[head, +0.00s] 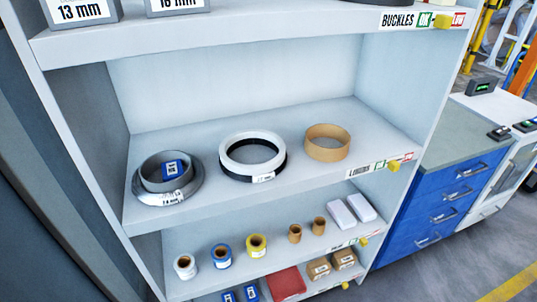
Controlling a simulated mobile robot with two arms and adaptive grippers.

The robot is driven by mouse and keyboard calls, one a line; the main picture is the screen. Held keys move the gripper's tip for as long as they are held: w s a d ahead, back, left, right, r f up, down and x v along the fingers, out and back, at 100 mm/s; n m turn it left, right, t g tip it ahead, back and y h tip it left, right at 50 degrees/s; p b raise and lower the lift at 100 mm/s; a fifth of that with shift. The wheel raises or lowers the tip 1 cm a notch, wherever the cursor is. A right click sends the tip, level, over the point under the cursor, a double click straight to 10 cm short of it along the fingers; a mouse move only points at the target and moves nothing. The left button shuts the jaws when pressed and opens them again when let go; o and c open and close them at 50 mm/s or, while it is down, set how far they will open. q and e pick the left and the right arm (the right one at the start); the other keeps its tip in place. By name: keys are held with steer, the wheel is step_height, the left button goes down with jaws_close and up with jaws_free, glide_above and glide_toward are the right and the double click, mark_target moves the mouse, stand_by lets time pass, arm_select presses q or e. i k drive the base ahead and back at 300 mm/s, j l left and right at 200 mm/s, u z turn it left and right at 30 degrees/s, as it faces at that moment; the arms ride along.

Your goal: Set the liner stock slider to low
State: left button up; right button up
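The liner stock slider (393,166) is a small yellow block on the front edge of the middle shelf. It sits on a label strip (358,172) that seems to read LINERS, with a green field and a red field to its right. The slider is around the border between the green and red fields; I cannot tell exactly which one it marks. On that shelf lie a brown ring (327,150), a white ring on a black one (252,147), and grey rings (180,194) with a blue tag. Neither of my grippers is in view.
The upper shelf has a BUCKLES label (398,20) with its own yellow slider (442,22). The lower shelf holds tape rolls (256,246) and white boxes (361,207), with another yellow slider (362,241). A blue drawer cabinet (440,205) stands to the right.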

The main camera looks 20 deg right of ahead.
mark_target(394, 166)
steer(key=k+z, duration=0.1)
steer(key=z, duration=1.35)
